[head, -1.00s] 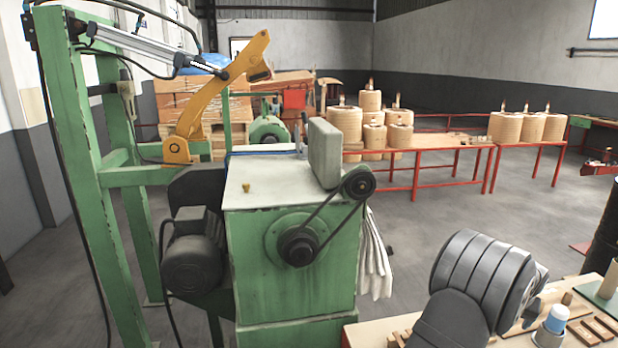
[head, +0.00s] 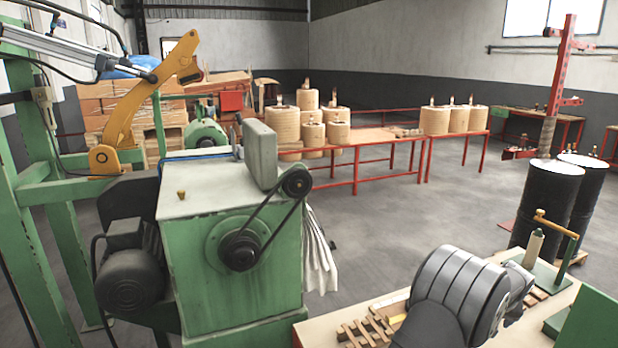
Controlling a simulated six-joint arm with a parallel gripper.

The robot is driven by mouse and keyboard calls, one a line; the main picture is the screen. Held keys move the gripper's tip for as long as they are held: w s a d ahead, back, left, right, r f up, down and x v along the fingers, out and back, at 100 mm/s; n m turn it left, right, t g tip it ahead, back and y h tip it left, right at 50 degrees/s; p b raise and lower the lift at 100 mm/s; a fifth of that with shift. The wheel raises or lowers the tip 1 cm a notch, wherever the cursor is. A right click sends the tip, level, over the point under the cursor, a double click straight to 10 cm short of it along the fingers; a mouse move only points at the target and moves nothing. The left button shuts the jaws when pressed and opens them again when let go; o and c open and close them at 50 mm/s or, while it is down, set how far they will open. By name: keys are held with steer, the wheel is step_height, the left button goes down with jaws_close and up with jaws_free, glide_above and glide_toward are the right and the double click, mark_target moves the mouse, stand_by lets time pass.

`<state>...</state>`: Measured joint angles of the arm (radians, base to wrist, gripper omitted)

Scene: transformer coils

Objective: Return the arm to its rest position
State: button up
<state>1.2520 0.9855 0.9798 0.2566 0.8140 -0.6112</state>
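The grey ribbed part of my own arm (head: 462,292) shows at the lower right of the head view, above the wooden workbench (head: 345,315). A smaller grey part of it shows just to its right. I cannot make out any gripper fingers, and my arm hides part of the bench behind it. Whether anything is held does not show.
A green belt-driven machine (head: 240,290) stands left of the bench. On the bench are small wooden pieces (head: 367,330) and a green stand with a brass-coloured handle (head: 568,245). Black drums (head: 545,205) stand behind. Coils (head: 338,127) sit on red-framed tables. Floor between is clear.

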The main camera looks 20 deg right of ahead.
steer(key=w+f, duration=0.1)
steer(key=w, duration=0.1)
steer(key=w+f, duration=0.1)
steer(key=w, duration=0.1)
steer(key=w+f, duration=0.2)
steer(key=shift+w+d, duration=0.25)
steer(key=shift+w, duration=0.05)
steer(key=s+a+r, duration=0.1)
steer(key=s+r, duration=0.5)
steer(key=s, duration=0.3)
steer(key=w+a+r, duration=0.1)
steer(key=w+a, duration=0.4)
steer(key=w, duration=0.3)
steer(key=shift+r, duration=0.2)
